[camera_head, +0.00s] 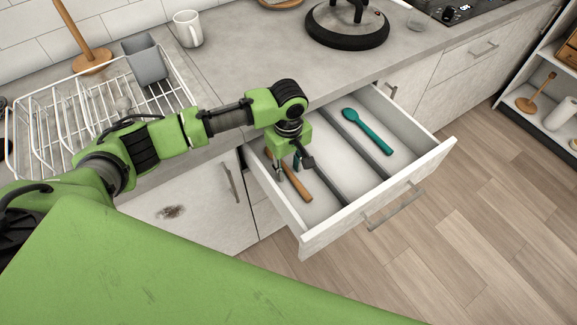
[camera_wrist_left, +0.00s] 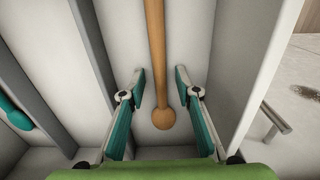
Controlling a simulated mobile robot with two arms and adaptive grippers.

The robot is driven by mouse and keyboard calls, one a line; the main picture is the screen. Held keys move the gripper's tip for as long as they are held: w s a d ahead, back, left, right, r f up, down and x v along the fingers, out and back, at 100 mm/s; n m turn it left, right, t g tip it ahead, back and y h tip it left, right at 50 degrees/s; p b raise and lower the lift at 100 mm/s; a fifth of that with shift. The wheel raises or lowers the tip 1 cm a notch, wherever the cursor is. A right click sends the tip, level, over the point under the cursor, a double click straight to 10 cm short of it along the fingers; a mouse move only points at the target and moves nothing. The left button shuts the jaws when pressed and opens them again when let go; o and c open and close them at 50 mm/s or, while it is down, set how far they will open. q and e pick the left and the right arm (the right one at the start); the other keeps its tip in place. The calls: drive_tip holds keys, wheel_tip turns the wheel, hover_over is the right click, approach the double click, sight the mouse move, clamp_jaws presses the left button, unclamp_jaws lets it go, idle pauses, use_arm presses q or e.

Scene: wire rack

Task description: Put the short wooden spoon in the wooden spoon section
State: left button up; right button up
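A wooden utensil, likely the short wooden spoon (camera_head: 298,186), lies in the left section of the open drawer (camera_head: 377,189). In the left wrist view its thin handle (camera_wrist_left: 156,50) runs up out of frame and has a rounded end; I cannot see a whole spoon bowl. My left gripper (camera_head: 287,170) points down over this section. In the left wrist view its two teal fingers (camera_wrist_left: 161,88) are apart, one on each side of the utensil's line, with nothing pinched between them. Part of the utensil is hidden by the gripper in the head view. My right gripper is not in view.
A teal spoon (camera_head: 368,132) lies in another drawer section, beyond a dark grey divider (camera_head: 336,171). A wire rack (camera_head: 60,122) with a grey holder (camera_head: 146,60), a white mug (camera_head: 187,29) and a lidded pan (camera_head: 346,24) stand on the counter.

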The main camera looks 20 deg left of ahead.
sight(288, 171)
use_arm(q)
drive_tip(key=shift+r, duration=0.1)
wheel_tip(288, 171, up, 12)
idle(0.5)
idle(0.5)
